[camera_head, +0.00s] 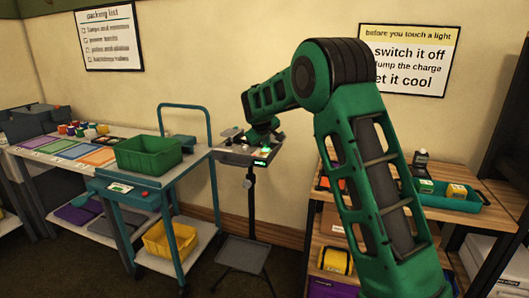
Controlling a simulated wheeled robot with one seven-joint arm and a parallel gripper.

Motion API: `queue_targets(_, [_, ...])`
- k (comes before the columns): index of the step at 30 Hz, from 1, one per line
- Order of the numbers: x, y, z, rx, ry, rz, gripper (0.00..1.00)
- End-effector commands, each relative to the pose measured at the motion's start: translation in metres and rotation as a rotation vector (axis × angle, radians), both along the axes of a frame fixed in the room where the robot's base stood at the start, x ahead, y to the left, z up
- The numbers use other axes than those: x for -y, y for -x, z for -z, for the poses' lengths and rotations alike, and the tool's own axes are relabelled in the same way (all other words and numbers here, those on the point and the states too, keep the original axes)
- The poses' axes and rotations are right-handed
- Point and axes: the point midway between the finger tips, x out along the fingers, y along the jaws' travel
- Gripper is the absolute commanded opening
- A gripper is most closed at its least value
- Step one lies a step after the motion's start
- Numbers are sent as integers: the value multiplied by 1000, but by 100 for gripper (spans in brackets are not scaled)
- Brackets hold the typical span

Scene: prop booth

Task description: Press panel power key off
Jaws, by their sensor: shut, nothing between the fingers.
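A small dark panel (235,156) sits on top of a black stand, with a lit green display (261,163) on its front edge. My gripper (254,143) points down over the panel. It looks shut with nothing in it. The picture is too small to tell whether its tips touch the panel. A bright greenish-white light shows on the panel beside the gripper. I cannot make out a power key there; the gripper may cover it.
A cart (150,184) left of the stand bears a green crate (148,155), a red button (144,194) and a small screen. A yellow bin (169,240) is below. A wooden shelf (490,206) with a teal tray (464,205) stands right. Wall close behind.

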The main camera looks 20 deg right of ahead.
Motion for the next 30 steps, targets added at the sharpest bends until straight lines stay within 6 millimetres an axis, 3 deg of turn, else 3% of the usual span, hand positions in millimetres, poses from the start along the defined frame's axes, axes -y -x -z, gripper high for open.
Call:
queue_targets(20, [0,0,4,-1,-1,0,0])
queue_targets(30, [0,0,-11,0,0,0,0])
